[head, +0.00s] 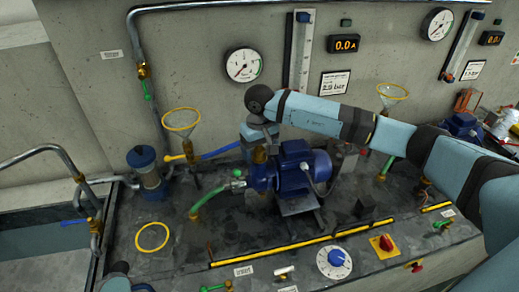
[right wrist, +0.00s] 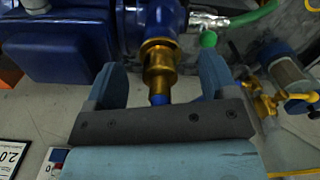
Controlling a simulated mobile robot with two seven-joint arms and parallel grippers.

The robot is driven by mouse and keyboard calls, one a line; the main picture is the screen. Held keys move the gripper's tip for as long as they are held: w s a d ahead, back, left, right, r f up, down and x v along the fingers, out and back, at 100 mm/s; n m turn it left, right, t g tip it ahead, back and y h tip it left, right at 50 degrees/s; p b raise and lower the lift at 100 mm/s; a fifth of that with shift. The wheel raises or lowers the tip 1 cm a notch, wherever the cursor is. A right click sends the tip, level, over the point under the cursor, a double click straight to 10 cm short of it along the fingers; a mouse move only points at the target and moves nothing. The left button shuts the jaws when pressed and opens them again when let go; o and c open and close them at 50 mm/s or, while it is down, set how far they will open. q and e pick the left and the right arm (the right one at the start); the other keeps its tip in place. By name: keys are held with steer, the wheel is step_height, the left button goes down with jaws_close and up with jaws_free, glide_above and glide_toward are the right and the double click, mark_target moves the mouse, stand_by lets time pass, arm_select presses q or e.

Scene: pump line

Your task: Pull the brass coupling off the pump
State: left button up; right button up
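The blue pump (head: 300,165) sits on the grey bench in the head view. A brass coupling (head: 260,155) stands upright at the pump's left end, partly hidden by my right gripper (head: 257,137), which is over it. In the right wrist view the brass coupling (right wrist: 159,70) lies between my two pale blue fingers, with a gap on each side. My right gripper is open around it and does not appear to touch it. A blue tip (right wrist: 159,99) shows at the coupling's near end.
A green hose (head: 210,195) joins the pump's left end. A blue-capped filter (head: 148,172) and a yellow-rimmed funnel (head: 182,122) stand to the left. A yellow ring (head: 152,237) lies on the bench. Gauges (head: 243,65) line the wall behind.

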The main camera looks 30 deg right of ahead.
jaws_close()
steer(key=shift+r, duration=0.1)
stand_by(0.3)
steer(key=c, duration=1)
jaws_free()
steer(key=shift+c, duration=1.2)
steer(key=shift+r+p, duration=0.6)
steer(key=shift+r, duration=1.5)
